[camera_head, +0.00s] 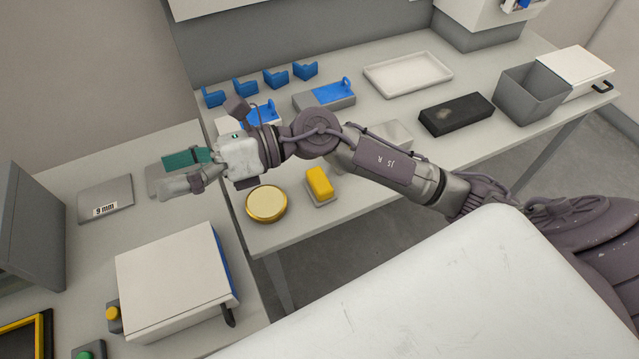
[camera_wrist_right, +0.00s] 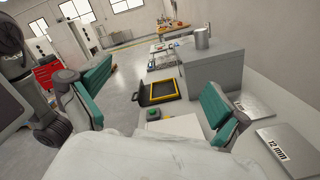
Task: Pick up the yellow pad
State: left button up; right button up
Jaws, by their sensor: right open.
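The yellow pad (camera_head: 319,184) is a small block resting on a small grey plate (camera_head: 322,202) near the front edge of the back table, in the head view. My right gripper (camera_head: 174,173) is to the left of the pad, apart from it, and points left. It is open and empty, with teal finger pads. The spread teal pads also show in the right wrist view (camera_wrist_right: 158,98). The pad does not show in that view. My left gripper is in neither view.
A round gold tin (camera_head: 266,204) stands just left of the pad. Blue brackets (camera_head: 245,88), a white tray (camera_head: 408,73), a black block (camera_head: 456,114) and a grey bin (camera_head: 530,94) stand farther back. A white box (camera_head: 175,272) is at the front left.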

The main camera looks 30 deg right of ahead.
notch_tip(320, 180, down, 5)
jog(key=d+n+g+h, duration=0.2)
jog(key=n+h, duration=0.5)
jog(key=h, duration=1.1)
send_over(320, 179)
notch_tip(320, 179, down, 8)
notch_tip(320, 179, down, 8)
jog(key=shift+w+r+p, duration=0.1)
jog(key=shift+r+p, duration=0.15)
jog(key=shift+p, duration=0.75)
jog(key=shift+f, duration=0.55)
jog(key=shift+a+f+p, duration=0.1)
jog(key=shift+f+p, duration=0.25)
jog(key=shift+p, duration=0.1)
notch_tip(320, 179, down, 4)
jog(key=shift+r+p, duration=0.2)
jog(key=shift+p, duration=0.65)
jog(key=shift+f, duration=0.45)
jog(key=c, duration=1)
